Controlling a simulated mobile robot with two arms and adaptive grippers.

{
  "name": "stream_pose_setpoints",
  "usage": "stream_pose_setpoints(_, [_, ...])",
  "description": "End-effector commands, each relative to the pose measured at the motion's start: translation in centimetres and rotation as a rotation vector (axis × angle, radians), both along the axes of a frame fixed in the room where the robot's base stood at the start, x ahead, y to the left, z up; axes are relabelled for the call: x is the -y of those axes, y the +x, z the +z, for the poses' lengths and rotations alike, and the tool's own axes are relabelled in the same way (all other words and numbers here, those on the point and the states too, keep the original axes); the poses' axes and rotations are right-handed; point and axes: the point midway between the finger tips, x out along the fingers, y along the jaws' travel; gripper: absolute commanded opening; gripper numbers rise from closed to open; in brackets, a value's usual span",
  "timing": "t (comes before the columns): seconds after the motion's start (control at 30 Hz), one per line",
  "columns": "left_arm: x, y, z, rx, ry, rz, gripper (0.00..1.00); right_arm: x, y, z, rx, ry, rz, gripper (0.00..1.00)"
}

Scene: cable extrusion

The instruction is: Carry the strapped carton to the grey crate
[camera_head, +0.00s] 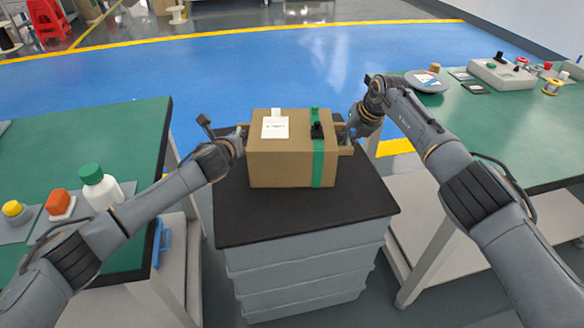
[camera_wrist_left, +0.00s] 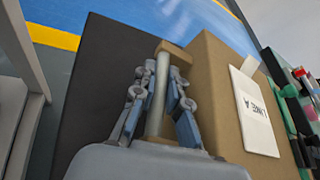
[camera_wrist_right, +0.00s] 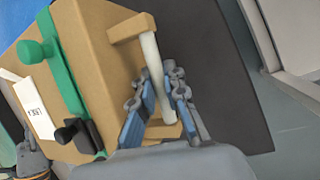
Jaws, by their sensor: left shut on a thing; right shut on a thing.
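The brown carton (camera_head: 275,165) with a green strap (camera_head: 318,170), a black buckle and a white label (camera_head: 275,128) rests on the black lid (camera_head: 240,232) of a grey crate (camera_head: 300,270). My left gripper (camera_head: 241,138) is at the carton's left side. In the left wrist view its fingers (camera_wrist_left: 162,85) are shut around the pale bar of a side handle (camera_wrist_left: 160,92). My right gripper (camera_head: 350,135) is at the right side. In the right wrist view its fingers (camera_wrist_right: 160,85) are shut around the bar of the other handle (camera_wrist_right: 152,55).
A green table (camera_head: 90,150) at left holds a white bottle (camera_head: 100,188) with a green cap, an orange block (camera_head: 60,203) and a yellow-topped item (camera_head: 15,211). A green table (camera_head: 480,125) at right holds devices. Blue floor (camera_head: 250,65) lies clear behind the crate.

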Motion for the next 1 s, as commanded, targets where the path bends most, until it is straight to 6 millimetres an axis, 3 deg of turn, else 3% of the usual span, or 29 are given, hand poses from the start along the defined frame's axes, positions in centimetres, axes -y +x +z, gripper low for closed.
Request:
stream_pose_setpoints(0.03, [-0.2, 0.0, -0.3, 0.000, 0.002, 0.004, 0.15, 0.2, 0.0, -0.4, 0.000, -0.002, -0.002, 0.14])
stream_pose_setpoints(0.13, [-0.2, 0.0, -0.1, 0.000, 0.002, 0.004, 0.36, 0.2, 0.0, -0.2, 0.000, -0.002, -0.002, 0.35])
stream_pose_setpoints(0.57, [-0.1, -0.5, 0.1, 0.000, 0.000, 0.000, 0.36, 0.0, 0.0, -0.1, 0.000, 0.000, 0.000, 0.35])
stream_pose_setpoints(0.77, [-0.3, -2.7, 1.0, 0.001, 0.000, -0.001, 0.36, 0.0, 0.0, -0.1, 0.000, 0.000, 0.000, 0.35])
stream_pose_setpoints(1.0, [-0.6, -6.7, 2.5, 0.000, 0.001, 0.001, 0.36, 0.0, 0.0, -0.1, 0.000, 0.000, 0.000, 0.35])
